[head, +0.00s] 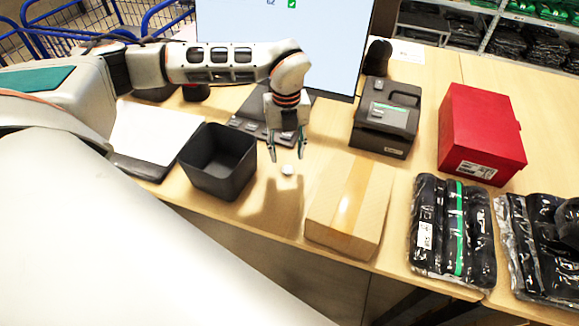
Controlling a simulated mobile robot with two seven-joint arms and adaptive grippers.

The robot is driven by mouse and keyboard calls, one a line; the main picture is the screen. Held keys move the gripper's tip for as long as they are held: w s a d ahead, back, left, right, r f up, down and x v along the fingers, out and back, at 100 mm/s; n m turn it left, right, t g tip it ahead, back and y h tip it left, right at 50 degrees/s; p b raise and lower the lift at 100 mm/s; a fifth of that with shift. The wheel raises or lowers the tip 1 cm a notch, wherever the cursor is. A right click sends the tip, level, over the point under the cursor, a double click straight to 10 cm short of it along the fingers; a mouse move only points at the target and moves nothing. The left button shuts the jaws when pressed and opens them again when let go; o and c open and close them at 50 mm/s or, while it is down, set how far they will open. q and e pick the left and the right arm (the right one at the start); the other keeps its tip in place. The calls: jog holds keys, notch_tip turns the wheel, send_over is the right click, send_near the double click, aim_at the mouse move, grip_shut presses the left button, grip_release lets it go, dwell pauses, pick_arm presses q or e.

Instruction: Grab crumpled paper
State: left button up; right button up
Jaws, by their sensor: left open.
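A small white crumpled paper ball (287,170) lies on the wooden table, between the black bin and the cardboard box. My left gripper (287,157) points down just above and behind the paper ball. Its two fingers are spread apart and nothing shows between them. I cannot tell whether a fingertip touches the paper. My right gripper does not show in the head view.
A black open bin (219,190) stands left of the paper, and a taped cardboard box (347,209) stands close on its right. A label printer (386,118), red box (479,132) and bagged garments (452,232) are farther right. A monitor (333,45) rises behind.

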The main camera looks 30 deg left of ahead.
aim_at(287, 168)
pick_arm(q)
jog(key=shift+d+f, duration=0.1)
jog(key=shift+f, duration=2.7)
jog(key=c, duration=0.7)
